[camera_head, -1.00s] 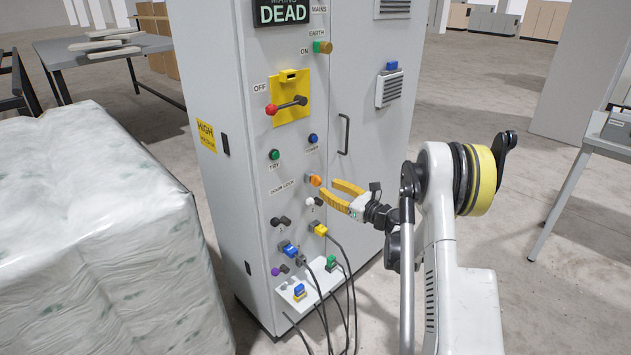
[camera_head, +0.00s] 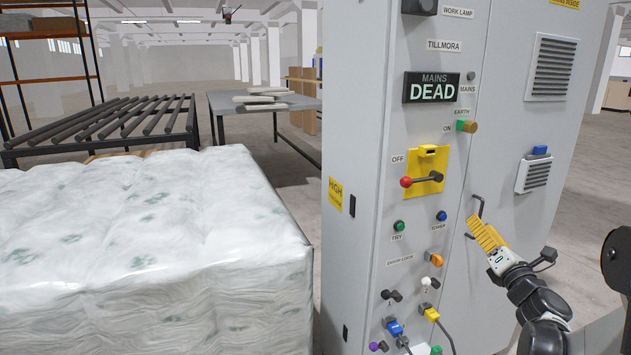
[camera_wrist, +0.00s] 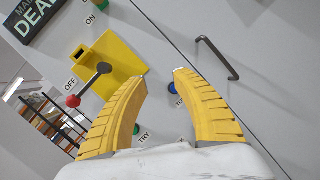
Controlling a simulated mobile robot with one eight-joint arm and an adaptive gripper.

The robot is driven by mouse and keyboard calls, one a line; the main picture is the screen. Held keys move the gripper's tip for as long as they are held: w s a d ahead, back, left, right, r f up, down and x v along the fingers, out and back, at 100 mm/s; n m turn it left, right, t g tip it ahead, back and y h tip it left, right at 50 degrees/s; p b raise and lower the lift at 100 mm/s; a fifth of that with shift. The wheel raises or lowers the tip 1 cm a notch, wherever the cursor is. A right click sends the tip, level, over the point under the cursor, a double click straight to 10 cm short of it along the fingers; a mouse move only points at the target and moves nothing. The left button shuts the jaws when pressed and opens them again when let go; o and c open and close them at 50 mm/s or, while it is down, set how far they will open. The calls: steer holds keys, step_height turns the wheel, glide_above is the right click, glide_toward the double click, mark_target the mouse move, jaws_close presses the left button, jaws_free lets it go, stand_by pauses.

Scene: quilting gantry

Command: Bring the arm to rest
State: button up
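My gripper (camera_head: 485,232) is in front of the grey electrical cabinet (camera_head: 388,140), near the door handle. In the wrist view my gripper (camera_wrist: 160,82) has its two yellow fingers spread apart with nothing between them. The cabinet face lies beyond the fingertips. The red-knobbed lever (camera_head: 422,181) on its yellow plate points right from the red knob, by the OFF label; it also shows in the wrist view (camera_wrist: 88,86). The mains display (camera_head: 431,88) reads DEAD.
A wrapped white pallet load (camera_head: 150,250) fills the left side. The door handle (camera_head: 474,215) sticks out close to my gripper. Cables hang from plugs such as the yellow one (camera_head: 432,314). A table (camera_head: 265,104) and roller conveyor (camera_head: 105,125) stand behind.

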steer(key=s+a+r+m+g+h, duration=0.4)
steer(key=s+r+m+h, duration=0.25)
steer(key=m, duration=0.95)
steer(key=s+a+f+m+g+y, duration=0.3)
steer(key=s+a+f+m, duration=0.3)
steer(key=s+a, duration=0.3)
steer(key=s+a+f+m+g+y, duration=0.3)
steer(key=s+a+f+m+g, duration=0.3)
steer(key=s, duration=1.2)
steer(key=a+f+m, duration=0.1)
steer(key=a+f, duration=0.2)
steer(key=a, duration=0.1)
steer(key=shift+s+a+f, duration=0.2)
steer(key=shift+a+f, duration=0.1)
